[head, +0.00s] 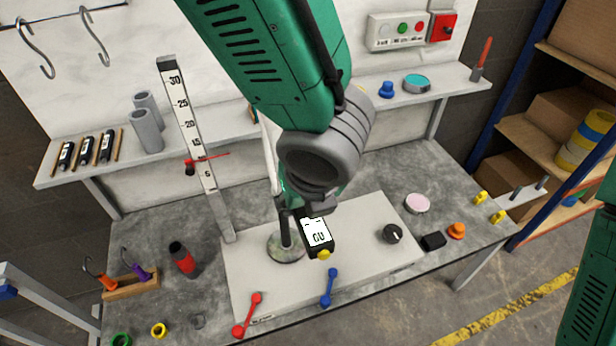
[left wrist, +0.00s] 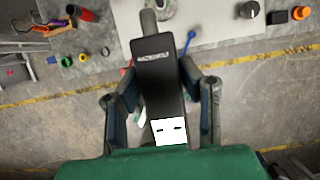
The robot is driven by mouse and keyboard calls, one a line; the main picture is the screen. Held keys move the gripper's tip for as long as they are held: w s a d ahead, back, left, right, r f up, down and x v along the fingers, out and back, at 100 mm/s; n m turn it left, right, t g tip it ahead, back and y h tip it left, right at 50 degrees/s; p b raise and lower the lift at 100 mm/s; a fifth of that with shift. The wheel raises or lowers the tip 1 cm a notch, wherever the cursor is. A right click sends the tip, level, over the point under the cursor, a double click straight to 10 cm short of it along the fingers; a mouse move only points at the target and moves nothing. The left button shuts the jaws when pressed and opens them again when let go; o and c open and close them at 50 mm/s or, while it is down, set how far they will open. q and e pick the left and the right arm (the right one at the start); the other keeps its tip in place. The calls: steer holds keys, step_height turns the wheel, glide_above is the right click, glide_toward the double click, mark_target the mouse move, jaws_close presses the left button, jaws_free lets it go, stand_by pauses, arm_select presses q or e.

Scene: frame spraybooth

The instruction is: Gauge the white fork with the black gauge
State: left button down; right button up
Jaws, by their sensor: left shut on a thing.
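The black gauge (head: 319,246), with a white display and a yellow tip, is held by my left gripper (head: 318,210) above the pale board on the bench. In the left wrist view the gauge (left wrist: 157,75) lies between the two fingers of my left gripper (left wrist: 160,95), its white display toward the palm. A thin white piece (head: 267,150), perhaps part of the white fork, shows beside my left arm; the arm hides most of that area. A round stand base (head: 286,248) with an upright post is just left of the gauge. My right gripper is out of view.
On the board (head: 370,235) are a red spanner-like piece (head: 247,315), a blue one (head: 330,288) and a black knob (head: 393,234). A tall ruler (head: 190,120) stands at left. A red-black bottle (head: 182,258) and hook rack (head: 130,287) are front left.

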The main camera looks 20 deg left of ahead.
arm_select(q)
steer(key=shift+s+a+f, duration=0.1)
steer(key=shift+a, duration=0.15)
steer(key=shift+d, duration=0.2)
steer(key=shift+w+p, duration=0.35)
steer(key=shift+w, duration=0.3)
steer(key=shift+w+a, duration=0.15)
steer(key=shift+w, duration=0.15)
steer(key=shift+w+a+p, duration=0.35)
steer(key=shift+w+a, duration=0.85)
steer(key=shift+a, duration=0.2)
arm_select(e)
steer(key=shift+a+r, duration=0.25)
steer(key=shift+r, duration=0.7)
arm_select(q)
steer(key=shift+d, duration=0.15)
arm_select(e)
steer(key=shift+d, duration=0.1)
